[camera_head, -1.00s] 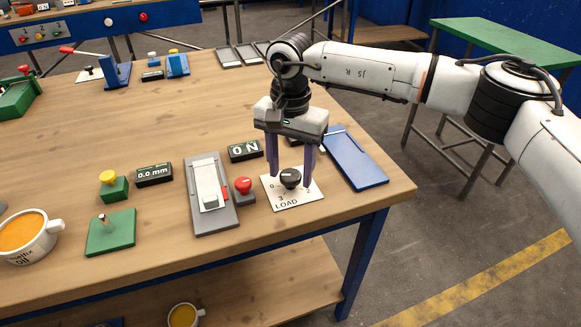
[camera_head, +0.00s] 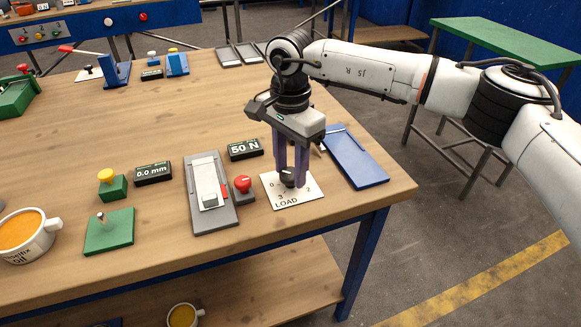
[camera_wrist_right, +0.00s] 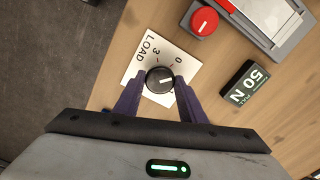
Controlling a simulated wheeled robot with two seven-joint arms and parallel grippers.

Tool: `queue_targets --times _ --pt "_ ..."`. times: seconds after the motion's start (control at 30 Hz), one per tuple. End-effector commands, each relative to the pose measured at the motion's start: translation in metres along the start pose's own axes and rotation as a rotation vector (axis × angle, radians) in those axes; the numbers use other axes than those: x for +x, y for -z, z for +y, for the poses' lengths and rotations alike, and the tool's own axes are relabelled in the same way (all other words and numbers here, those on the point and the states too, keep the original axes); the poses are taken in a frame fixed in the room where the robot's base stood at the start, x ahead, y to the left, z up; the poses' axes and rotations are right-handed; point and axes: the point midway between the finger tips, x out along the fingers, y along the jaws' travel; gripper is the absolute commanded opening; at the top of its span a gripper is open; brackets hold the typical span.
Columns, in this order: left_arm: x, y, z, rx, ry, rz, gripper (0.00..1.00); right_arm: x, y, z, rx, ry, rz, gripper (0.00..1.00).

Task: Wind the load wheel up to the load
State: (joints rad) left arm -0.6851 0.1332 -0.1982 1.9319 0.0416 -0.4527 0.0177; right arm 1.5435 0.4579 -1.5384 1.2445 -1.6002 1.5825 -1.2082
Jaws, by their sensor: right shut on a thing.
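The load wheel is a black round knob (camera_head: 287,178) on a white card marked LOAD (camera_head: 310,195), near the table's front right corner. My right gripper (camera_head: 290,183) points down and is shut on the knob, a finger on either side. In the right wrist view the knob (camera_wrist_right: 159,77) sits between the purple fingertips (camera_wrist_right: 158,90), its white pointer line facing right; one of the card's numbers is partly hidden. A black display (camera_head: 245,149) behind the card reads 50 N, and it shows too in the right wrist view (camera_wrist_right: 246,85). My left gripper is not in view.
A red knob (camera_head: 242,184) and a grey slide fixture (camera_head: 212,215) stand just left of the card. A blue tray (camera_head: 357,160) lies close on its right. A 0.0 mm display (camera_head: 152,173), green blocks and an orange-filled cup (camera_head: 25,235) are further left.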

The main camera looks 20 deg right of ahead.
Motion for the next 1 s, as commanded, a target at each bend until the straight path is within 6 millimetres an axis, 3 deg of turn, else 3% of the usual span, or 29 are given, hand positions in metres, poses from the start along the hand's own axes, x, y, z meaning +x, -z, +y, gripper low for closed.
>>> queue_targets --times 1.0 --pt "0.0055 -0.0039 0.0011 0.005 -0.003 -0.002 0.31 -0.0009 -0.0001 -0.0005 0.966 0.002 -0.001 0.15"
